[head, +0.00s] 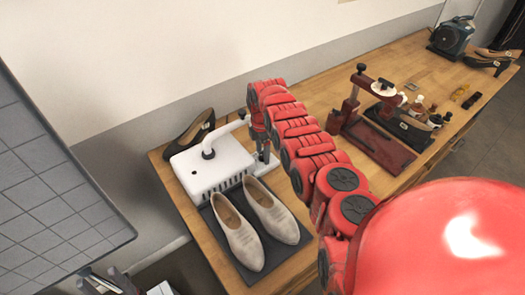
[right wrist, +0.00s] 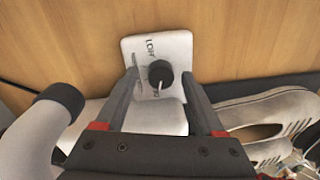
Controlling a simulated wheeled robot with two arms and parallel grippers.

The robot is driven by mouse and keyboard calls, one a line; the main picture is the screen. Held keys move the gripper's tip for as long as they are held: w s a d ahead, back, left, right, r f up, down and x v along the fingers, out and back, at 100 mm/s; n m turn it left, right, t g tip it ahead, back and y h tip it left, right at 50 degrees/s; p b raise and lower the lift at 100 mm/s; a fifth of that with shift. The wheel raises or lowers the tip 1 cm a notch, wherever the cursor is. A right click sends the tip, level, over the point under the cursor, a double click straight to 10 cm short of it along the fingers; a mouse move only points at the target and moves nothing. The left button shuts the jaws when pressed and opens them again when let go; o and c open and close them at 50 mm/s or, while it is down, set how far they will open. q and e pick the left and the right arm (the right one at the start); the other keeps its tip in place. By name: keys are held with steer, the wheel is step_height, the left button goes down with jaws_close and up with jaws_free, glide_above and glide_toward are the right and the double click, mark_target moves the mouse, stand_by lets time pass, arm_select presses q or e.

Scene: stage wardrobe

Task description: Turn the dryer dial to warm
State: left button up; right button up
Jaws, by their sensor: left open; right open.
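The white dryer (head: 212,165) stands on the wooden bench, with a bent white pipe on top. Its black dial (right wrist: 160,74) shows in the right wrist view, on a white panel (right wrist: 172,47) with dark lettering too small to read surely. A white pointer line crosses the dial. My right gripper (right wrist: 160,80) is open, with a finger on each side of the dial and gaps between. In the head view my right gripper (head: 262,150) is beside the dryer's right side, where the dial is hidden. My left gripper (head: 108,284) is open and empty at the bottom left, away from the dryer.
Pale shoes (head: 255,225) stand on a dark mat in front of the dryer. A dark shoe (head: 192,134) lies behind it. A red stand (head: 370,125), bottles (head: 420,112) and a blue machine (head: 452,36) are further right. A grey tiled panel (head: 50,190) is at left.

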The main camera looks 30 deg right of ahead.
jaws_close()
stand_by(0.4)
